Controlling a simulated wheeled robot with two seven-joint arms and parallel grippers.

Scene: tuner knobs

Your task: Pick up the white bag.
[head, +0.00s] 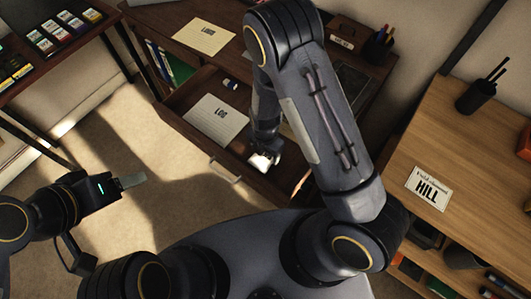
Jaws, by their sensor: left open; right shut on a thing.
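My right gripper (262,152) reaches down into the open desk drawer (172,113). It is shut on a small bright white object, the white bag (260,163) as far as I can tell, near the drawer's front right part. My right arm and gripper hide part of it, and its full shape does not show. I cannot tell whether it still touches the drawer floor. My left gripper (132,181) is open and empty at the left, above the carpet and apart from the drawer.
A paper marked LOG (215,120) lies in the drawer. A rack of small boxes (50,35) stands upper left. The carpet is clear.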

